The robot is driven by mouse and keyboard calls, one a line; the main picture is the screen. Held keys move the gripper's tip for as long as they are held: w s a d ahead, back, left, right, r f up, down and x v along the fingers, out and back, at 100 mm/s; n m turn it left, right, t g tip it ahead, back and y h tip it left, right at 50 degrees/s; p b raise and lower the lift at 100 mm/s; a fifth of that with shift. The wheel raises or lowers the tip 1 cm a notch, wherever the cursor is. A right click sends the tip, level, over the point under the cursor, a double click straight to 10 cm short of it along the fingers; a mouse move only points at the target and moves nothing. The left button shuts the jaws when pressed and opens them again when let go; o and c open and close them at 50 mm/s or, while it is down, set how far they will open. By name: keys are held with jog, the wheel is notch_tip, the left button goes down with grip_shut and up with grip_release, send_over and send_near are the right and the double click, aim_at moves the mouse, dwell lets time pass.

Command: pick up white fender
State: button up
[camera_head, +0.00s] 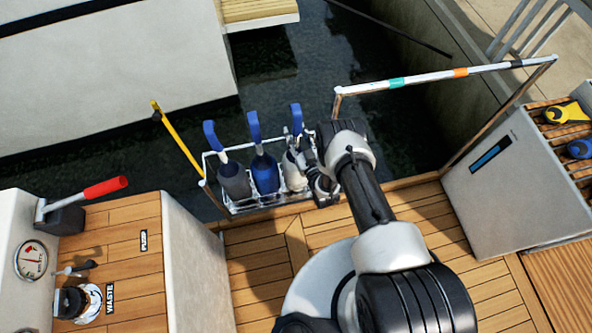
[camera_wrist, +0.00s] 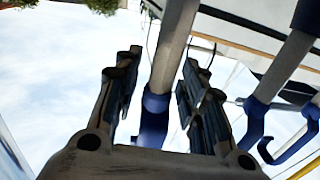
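The white fender (camera_head: 293,172) stands upright in a wire rack (camera_head: 235,208) in the head view, rightmost of three, with a blue top (camera_head: 296,118). My gripper (camera_head: 300,147) is at its upper right side and partly covers it. In the wrist view my gripper (camera_wrist: 160,62) has its two fingers spread apart. A pale grey shaft with a blue end (camera_wrist: 154,115) runs between them, with gaps visible beside it. I cannot tell whether this shaft belongs to the white fender.
A blue fender (camera_head: 265,174) and a dark grey fender (camera_head: 234,181) stand to its left in the rack. A yellow pole (camera_head: 178,138) leans further left. A rail (camera_head: 430,77) rises at right. Water (camera_head: 290,75) lies beyond; wooden deck (camera_head: 262,262) is in front.

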grip_shut()
dwell(0.9)
